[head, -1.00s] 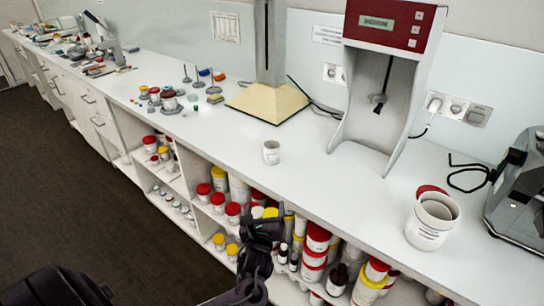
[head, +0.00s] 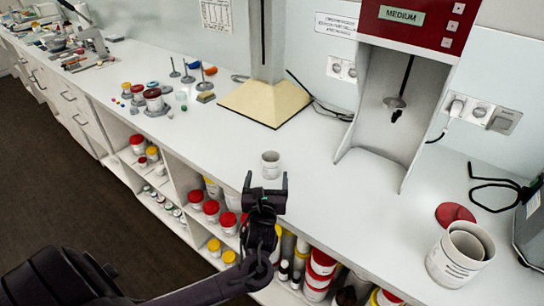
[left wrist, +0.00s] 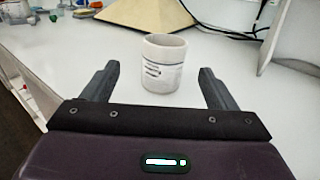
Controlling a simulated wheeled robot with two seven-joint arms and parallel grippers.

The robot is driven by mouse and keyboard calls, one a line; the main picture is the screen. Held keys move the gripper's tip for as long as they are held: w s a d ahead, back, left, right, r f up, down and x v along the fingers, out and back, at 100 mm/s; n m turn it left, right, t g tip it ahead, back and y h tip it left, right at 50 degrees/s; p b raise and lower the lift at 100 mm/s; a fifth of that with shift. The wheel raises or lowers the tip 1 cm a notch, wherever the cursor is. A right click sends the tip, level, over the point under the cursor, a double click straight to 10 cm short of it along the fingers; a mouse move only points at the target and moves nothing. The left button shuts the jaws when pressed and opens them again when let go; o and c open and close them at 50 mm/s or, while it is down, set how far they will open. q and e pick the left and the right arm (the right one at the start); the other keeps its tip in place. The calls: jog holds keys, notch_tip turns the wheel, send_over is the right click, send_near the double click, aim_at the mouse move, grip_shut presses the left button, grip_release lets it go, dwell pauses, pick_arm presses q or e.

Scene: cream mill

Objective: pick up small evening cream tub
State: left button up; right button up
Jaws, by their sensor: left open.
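The small cream tub (head: 271,164) is white, open-topped and labelled, and stands upright on the white counter near its front edge. In the left wrist view the tub (left wrist: 163,64) stands ahead of and between the two fingers, not touched. My left gripper (head: 265,180) is open and empty, just short of the tub on its front side. It also shows in the left wrist view (left wrist: 160,82) with both fingers apart. A larger white tub (head: 460,254) stands at the right with a red lid (head: 455,214) beside it. My right gripper does not show.
A red-topped mixing machine (head: 405,95) and a stand with a beige base (head: 265,103) are behind the tub. Jars and tools (head: 153,100) stand at the left. Shelves below the counter hold several lidded tubs (head: 211,208). The counter around the small tub is clear.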

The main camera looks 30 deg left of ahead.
aim_at(270, 166)
pick_arm(q)
jog(key=shift+w+a, duration=0.3)
jog(key=shift+w, duration=0.25)
jog(key=shift+w+a+r, duration=0.15)
jog(key=shift+w+r, duration=0.05)
jog(key=shift+w, duration=0.05)
jog(key=shift+w+a+r+p, duration=0.1)
jog(key=shift+w+r+p, duration=0.1)
jog(key=shift+w, duration=0.25)
jog(key=shift+w+a+r+p, duration=0.1)
jog(key=shift+w+p, duration=0.1)
jog(key=shift+w, duration=0.25)
jog(key=x, duration=0.3)
jog(key=shift+f, duration=0.3)
jog(key=shift+w+a, duration=0.1)
jog(key=shift+w, duration=0.25)
jog(key=c, duration=0.9)
jog(key=shift+c, duration=0.8)
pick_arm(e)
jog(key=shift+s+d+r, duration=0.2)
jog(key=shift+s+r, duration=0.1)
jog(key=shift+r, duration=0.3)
